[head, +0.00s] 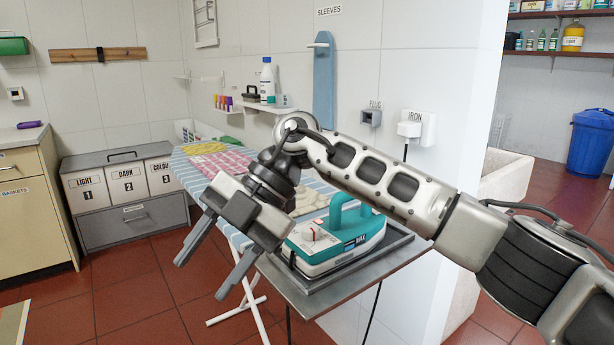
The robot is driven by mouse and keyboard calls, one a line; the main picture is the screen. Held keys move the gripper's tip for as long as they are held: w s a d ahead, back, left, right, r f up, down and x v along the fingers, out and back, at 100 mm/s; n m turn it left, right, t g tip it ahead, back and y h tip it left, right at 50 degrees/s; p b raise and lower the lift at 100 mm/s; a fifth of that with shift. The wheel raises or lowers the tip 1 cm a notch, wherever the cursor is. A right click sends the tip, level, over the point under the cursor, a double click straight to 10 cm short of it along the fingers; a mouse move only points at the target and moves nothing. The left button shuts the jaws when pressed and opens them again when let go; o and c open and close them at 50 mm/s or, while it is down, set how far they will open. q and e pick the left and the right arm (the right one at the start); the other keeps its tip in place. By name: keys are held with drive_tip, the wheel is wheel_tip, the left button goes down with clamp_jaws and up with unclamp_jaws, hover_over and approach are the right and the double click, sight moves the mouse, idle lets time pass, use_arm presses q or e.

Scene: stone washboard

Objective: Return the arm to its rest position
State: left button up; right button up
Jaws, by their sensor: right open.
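My right arm reaches in from the right edge of the head view, across the ironing corner. My right gripper (203,270) is open and empty, its two fingers pointing down and left over the red floor. It hangs in front of the ironing board (229,232), and whether it touches the board's edge cannot be told. A teal and white iron (345,245) stands on a grey metal tray stand (335,292) to the right of the gripper, partly behind my arm. My left gripper is not in view.
The ironing board carries folded cloths, one pink checked (217,163) and one yellow (204,148). Labelled laundry bins (126,187) stand behind at left, beside a beige cabinet (27,205). A white wall edge (455,120) stands behind my arm. Red floor (120,285) is free at front left.

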drive_tip(key=s+a+r+m+g+y+p, duration=0.1)
drive_tip(key=s+a+r+m+y+p, duration=0.2)
drive_tip(key=y, duration=1)
drive_tip(key=w+d+f+m+t+h, duration=0.25)
drive_tip(key=d+f+m+t, duration=0.2)
drive_tip(key=m+t, duration=0.6)
drive_tip(key=w+d+f+m+t+h, duration=0.1)
drive_tip(key=w+d+f+m+t, duration=0.2)
drive_tip(key=d+m+t, duration=0.55)
drive_tip(key=s+d+f+m+t+h+p, duration=0.1)
drive_tip(key=s+d+f+m+t+h, duration=0.15)
drive_tip(key=d+f+m+h, duration=0.35)
drive_tip(key=s+d+f+m+t+h+p, duration=0.1)
drive_tip(key=s+d+f+m+h, duration=0.15)
drive_tip(key=f+h, duration=0.4)
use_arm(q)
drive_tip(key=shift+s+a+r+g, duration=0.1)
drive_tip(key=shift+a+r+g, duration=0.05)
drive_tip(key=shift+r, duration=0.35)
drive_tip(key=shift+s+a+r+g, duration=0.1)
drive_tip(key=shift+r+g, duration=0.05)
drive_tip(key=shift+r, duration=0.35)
use_arm(e)
drive_tip(key=s+d+f+g+h, duration=0.1)
drive_tip(key=s+d+f+g, duration=0.4)
drive_tip(key=s+f, duration=0.5)
drive_tip(key=shift+s+d+f+m+g, duration=0.35)
drive_tip(key=shift+s+d, duration=0.35)
drive_tip(key=shift+d, duration=0.4)
